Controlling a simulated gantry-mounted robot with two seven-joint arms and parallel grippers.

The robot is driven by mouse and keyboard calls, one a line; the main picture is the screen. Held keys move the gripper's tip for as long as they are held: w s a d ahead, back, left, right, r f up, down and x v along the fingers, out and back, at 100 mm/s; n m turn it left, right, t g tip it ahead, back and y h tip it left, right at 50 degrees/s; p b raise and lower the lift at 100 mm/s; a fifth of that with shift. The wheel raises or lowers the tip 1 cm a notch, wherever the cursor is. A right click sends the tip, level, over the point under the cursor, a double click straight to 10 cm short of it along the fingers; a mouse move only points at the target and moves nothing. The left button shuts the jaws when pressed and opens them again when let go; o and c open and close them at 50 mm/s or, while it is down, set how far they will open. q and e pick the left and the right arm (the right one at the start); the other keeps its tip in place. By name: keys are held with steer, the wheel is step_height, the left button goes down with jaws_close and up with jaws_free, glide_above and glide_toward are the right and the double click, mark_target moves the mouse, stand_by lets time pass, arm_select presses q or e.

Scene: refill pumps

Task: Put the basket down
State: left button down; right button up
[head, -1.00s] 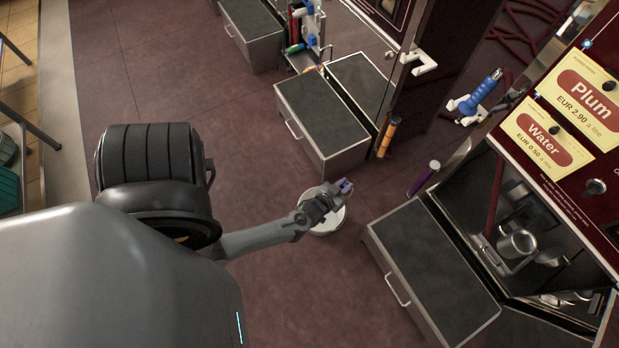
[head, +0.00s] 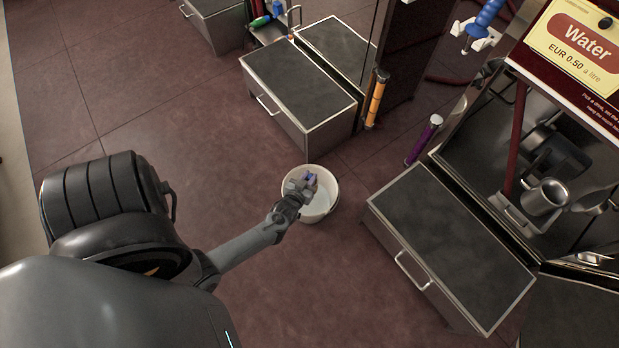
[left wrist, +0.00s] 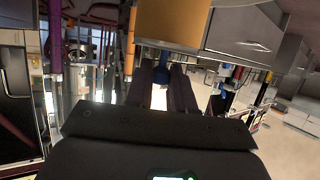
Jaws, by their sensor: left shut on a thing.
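The basket (head: 319,207) is a round, pale, bucket-like vessel with an open top, seen from above in the head view. Whether the basket's bottom touches the floor (head: 270,290) cannot be told from above. In the left wrist view, the two dark fingers of my left gripper (left wrist: 161,88) show with a small bright patch between them. My right gripper is in neither view.
A low dark-topped cabinet (head: 300,85) stands beyond the basket, and another (head: 445,235) stands to its right. A drinks machine with a Water sign (head: 585,45) and a metal jug (head: 544,197) is at right. Open reddish floor lies around the basket.

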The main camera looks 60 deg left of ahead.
arm_select(q)
step_height(320, 180, down, 11)
steer(key=b, duration=0.8)
steer(key=shift+r, duration=0.1)
